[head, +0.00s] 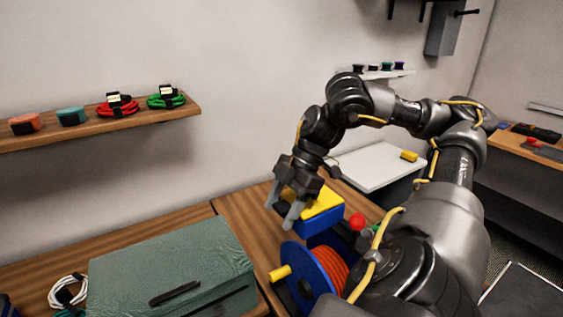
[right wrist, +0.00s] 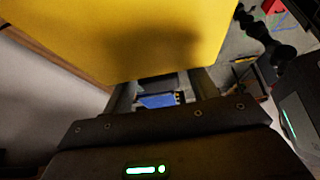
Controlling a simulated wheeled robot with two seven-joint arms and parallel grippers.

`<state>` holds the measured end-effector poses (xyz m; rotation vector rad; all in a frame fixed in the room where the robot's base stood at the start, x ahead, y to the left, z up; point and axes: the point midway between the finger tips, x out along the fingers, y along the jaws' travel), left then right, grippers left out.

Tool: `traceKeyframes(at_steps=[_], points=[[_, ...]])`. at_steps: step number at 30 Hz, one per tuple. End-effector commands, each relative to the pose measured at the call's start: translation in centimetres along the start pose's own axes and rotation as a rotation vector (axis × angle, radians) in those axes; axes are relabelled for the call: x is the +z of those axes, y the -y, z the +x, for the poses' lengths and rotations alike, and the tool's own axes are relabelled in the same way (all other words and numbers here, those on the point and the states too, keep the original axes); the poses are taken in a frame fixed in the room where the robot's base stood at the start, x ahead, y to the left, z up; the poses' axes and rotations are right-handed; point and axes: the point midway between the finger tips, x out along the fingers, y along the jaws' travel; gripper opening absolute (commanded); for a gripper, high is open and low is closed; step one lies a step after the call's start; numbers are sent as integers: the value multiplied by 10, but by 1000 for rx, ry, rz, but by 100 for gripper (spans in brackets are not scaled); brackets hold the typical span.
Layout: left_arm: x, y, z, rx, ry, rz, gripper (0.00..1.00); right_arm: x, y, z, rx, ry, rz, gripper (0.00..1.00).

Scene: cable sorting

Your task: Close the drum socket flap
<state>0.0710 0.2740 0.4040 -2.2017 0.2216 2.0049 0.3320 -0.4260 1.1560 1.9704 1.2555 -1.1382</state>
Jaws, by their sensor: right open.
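The cable drum has a blue reel (head: 311,272) wound with orange cable (head: 331,267) and a yellow handle (head: 279,273). Behind it is a blue socket box (head: 309,222) with a yellow flap (head: 325,203) at its top. My right gripper (head: 282,206) is open, pointing down at the left side of the box and flap. In the right wrist view the yellow flap (right wrist: 130,35) fills much of the top, close to the camera. A blue part (right wrist: 158,100) shows between the fingers. Whether a finger touches the flap, and the flap's exact angle, I cannot tell. My left gripper is out of view.
A white cable coil (head: 67,290) is at far left. A red knob (head: 357,221) stands right of the box. A wall shelf (head: 130,117) holds cable bundles. A white board (head: 372,166) is behind.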

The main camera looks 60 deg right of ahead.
Motion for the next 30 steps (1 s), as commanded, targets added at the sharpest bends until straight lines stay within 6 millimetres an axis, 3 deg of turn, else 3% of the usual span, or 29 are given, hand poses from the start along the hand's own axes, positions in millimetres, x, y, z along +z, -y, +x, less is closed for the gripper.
traceKeyframes(at_steps=[15,21,30], points=[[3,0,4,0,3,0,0,2,0,-90,3,2,5,58],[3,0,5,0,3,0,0,1,0,-103,1,0,3,58],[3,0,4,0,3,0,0,1,0,-104,1,0,2,58]])
